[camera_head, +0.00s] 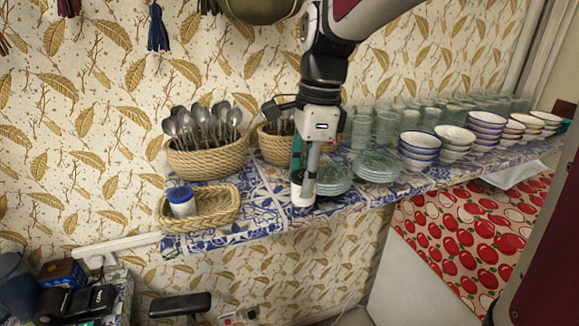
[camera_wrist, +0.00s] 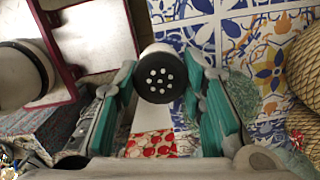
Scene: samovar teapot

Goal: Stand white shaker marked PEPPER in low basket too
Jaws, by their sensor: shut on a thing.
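The white shaker (camera_head: 301,196) is between my gripper's fingers (camera_head: 306,178), near the front edge of the tiled shelf, left of the glass plates. In the wrist view the shaker's black holed top (camera_wrist: 160,76) shows between the teal finger pads (camera_wrist: 160,95), which are shut on it. No PEPPER marking is readable. I cannot tell whether its base touches the shelf. The low wicker basket (camera_head: 222,222) stands to the left at the shelf's left end.
Behind the low basket is a taller basket (camera_head: 207,164) full of spoons; another cutlery basket (camera_head: 272,147) stands right of it. Stacked glass plates (camera_head: 333,178), glasses and bowls (camera_head: 419,148) fill the right. Bare tiles (camera_head: 262,205) lie between low basket and gripper.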

